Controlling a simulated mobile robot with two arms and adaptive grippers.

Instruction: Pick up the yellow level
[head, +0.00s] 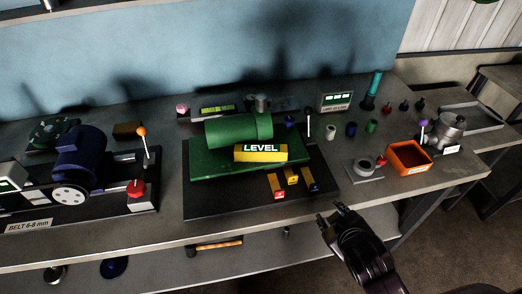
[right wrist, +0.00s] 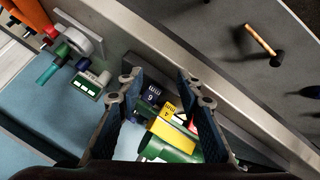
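The yellow level (head: 261,153), a bar marked LEVEL, lies on the front of the green machine base, before a green cylindrical body (head: 238,130). My right gripper (head: 331,211) is off the table's front edge, to the right of and nearer than the level, and apart from it. In the right wrist view its two fingers (right wrist: 158,82) are spread with nothing held between them. Beyond them show yellow and blue blocks with mm marks (right wrist: 152,94) and the green cylinder; a yellow piece (right wrist: 172,133) there may be the level, partly covered. My left gripper is not in view.
Several small colored blocks (head: 291,176) lie in front of the level on the dark plate. A blue motor (head: 80,152) is at left. A hammer (head: 218,243) lies on the lower shelf.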

